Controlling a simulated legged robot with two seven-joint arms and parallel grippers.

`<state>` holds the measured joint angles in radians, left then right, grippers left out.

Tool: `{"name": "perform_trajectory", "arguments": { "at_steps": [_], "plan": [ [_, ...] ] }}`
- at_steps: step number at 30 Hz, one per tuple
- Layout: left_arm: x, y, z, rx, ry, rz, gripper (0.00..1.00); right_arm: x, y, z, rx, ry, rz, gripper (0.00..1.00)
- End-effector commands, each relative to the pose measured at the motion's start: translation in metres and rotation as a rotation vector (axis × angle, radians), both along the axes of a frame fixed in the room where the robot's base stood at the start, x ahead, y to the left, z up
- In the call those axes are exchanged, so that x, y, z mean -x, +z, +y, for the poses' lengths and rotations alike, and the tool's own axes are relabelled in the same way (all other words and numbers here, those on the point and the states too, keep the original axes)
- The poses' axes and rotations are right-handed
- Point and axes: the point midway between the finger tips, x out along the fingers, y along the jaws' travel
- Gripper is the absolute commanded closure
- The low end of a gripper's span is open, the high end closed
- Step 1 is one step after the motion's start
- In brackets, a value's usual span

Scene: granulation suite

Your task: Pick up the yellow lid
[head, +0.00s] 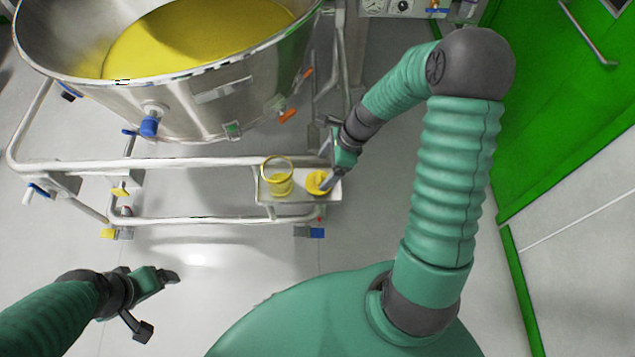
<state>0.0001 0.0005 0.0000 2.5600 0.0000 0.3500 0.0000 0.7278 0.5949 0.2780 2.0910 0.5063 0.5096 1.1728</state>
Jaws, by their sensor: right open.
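The yellow lid (316,183) is a small round disc on the right part of a small pale shelf (292,196). My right gripper (327,182) reaches down to it from the upper right, with its fingers at the lid's right side and partly over it. It is open; I cannot tell whether the fingers touch the lid. A clear jar (278,180) with yellow contents stands left of the lid on the same shelf. My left gripper (160,306) is at the lower left, over the floor, with its fingers spread and empty.
A large steel vessel (215,95) holding yellow material stands behind the shelf on a wheeled tubular frame (180,162). A green door (560,110) is at the right. The pale floor (200,262) in front of the frame is clear.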

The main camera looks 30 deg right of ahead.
Motion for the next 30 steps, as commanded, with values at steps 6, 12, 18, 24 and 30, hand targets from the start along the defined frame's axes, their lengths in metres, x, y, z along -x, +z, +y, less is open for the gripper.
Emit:
{"name": "perform_trajectory", "arguments": {
  "at_steps": [6, 12, 18, 24, 30],
  "plan": [
    [0.000, -0.010, 0.000, 0.000, 0.000, -0.001, 0.15, -0.002, -0.032, 0.013, -0.002, 0.002, 0.001, 0.18],
    [0.000, -0.014, 0.000, 0.000, 0.000, 0.000, 0.15, -0.008, -0.051, 0.020, 0.002, 0.001, -0.001, 0.18],
    [0.000, -0.013, 0.000, 0.000, 0.000, -0.001, 0.15, -0.007, -0.050, 0.020, 0.002, 0.000, -0.001, 0.20],
    [0.000, -0.013, 0.000, 0.000, 0.000, -0.001, 0.15, -0.008, -0.050, 0.020, 0.002, 0.000, -0.001, 0.46],
    [0.000, -0.013, 0.000, 0.000, 0.000, -0.001, 0.15, -0.008, -0.050, 0.020, 0.002, 0.000, -0.001, 0.67]
  ]
}}
